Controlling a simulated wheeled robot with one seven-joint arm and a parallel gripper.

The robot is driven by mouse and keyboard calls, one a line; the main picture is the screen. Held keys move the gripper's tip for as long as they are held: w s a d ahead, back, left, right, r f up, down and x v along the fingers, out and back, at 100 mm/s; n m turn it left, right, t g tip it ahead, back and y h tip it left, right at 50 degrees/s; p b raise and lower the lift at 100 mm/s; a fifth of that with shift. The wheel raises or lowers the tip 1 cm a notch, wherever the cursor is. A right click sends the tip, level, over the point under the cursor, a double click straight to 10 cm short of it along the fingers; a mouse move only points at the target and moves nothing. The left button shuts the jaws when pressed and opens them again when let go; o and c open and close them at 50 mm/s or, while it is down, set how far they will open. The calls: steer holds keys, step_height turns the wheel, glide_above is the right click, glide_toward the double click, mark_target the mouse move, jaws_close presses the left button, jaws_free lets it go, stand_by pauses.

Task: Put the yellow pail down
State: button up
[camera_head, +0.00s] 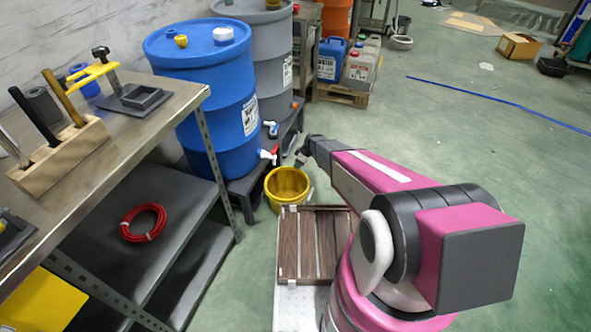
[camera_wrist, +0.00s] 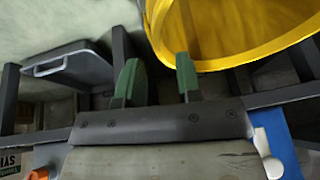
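The yellow pail (camera_head: 287,186) is upright below the red tap of the blue drum, just beyond the slatted wooden deck. I cannot tell whether its base touches the floor. My gripper (camera_head: 301,158) is just above and right of the pail's far rim. In the wrist view the pail (camera_wrist: 225,30) fills the upper right, with its rim close to the green fingers. My gripper's fingers (camera_wrist: 158,82) stand apart there, with nothing visibly clamped between them. The right finger overlaps the rim in the picture.
The blue drum (camera_head: 207,85) and grey drum (camera_head: 262,45) stand on a low dark stand (camera_head: 245,184) by the pail. A steel workbench (camera_head: 125,140) is on the left. A grey tray (camera_wrist: 75,68) shows in the wrist view. Open green floor (camera_head: 470,130) lies to the right.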

steer(key=s+d+r+m+h, duration=0.1)
steer(key=s+d+r+m, duration=0.3)
steer(key=s+r, duration=0.5)
steer(key=s+d+r+m+h, duration=0.2)
steer(key=s+d+r+m, duration=0.3)
steer(key=r, duration=0.9)
steer(key=s+d+r+m+h, duration=0.1)
steer(key=s+d+r+m, duration=0.3)
steer(key=s+d+r, duration=0.4)
steer(key=s+r, duration=0.3)
steer(key=s, duration=0.2)
steer(key=shift+d+r+m+g+h, duration=0.2)
steer(key=shift+d+m+g+h, duration=0.1)
steer(key=shift+d+m, duration=0.1)
